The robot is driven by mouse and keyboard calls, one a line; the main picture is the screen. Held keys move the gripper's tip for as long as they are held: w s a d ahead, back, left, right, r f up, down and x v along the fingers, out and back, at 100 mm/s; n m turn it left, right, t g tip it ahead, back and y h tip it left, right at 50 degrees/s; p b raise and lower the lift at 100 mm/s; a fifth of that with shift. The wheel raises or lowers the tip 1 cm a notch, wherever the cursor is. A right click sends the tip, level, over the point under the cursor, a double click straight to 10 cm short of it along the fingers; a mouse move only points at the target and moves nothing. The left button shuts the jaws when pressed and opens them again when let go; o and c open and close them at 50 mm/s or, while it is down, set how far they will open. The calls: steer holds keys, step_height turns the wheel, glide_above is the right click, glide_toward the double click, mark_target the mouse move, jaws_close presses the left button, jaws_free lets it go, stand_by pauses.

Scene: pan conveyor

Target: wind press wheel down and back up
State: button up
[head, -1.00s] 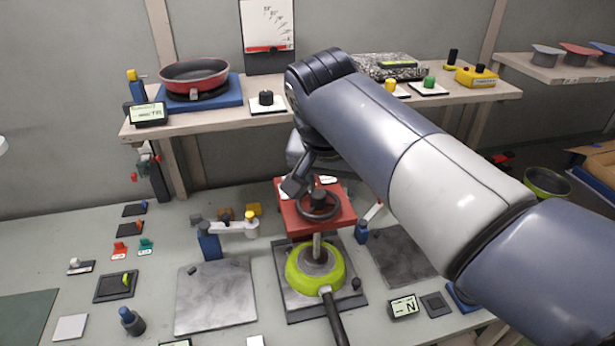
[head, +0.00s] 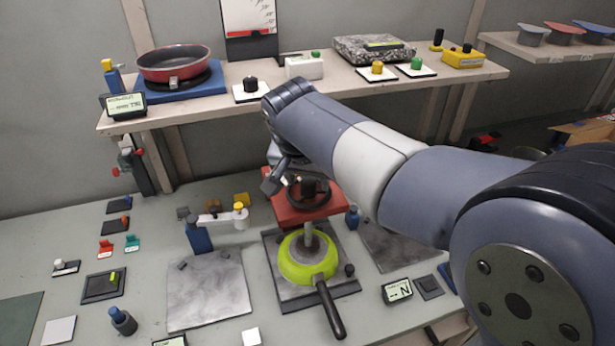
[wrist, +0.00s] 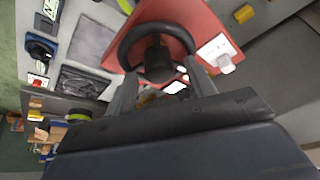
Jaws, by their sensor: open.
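The black press wheel (head: 308,190) lies flat on top of the red press head (head: 296,212). In the wrist view the wheel (wrist: 160,28) is a dark ring with a hub, over the red plate (wrist: 196,18). My gripper (head: 271,184) is at the wheel's left side, partly hidden by my arm. In the wrist view its two fingers (wrist: 162,84) are spread and point at the near part of the rim. I cannot tell whether they touch it. Below the press head, a grey ram reaches into a green pan (head: 310,268) on a dark base plate.
A shelf (head: 225,100) behind carries a red pan (head: 174,64) on a blue scale, buttons and a grey stone-like block. A blue clamp post (head: 198,236) with a white arm stands left of the press. A small display (head: 397,291) stands right of it.

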steer(key=shift+f, duration=0.15)
steer(key=shift+c, duration=0.2)
steer(key=c, duration=0.9)
steer(key=shift+c, duration=0.2)
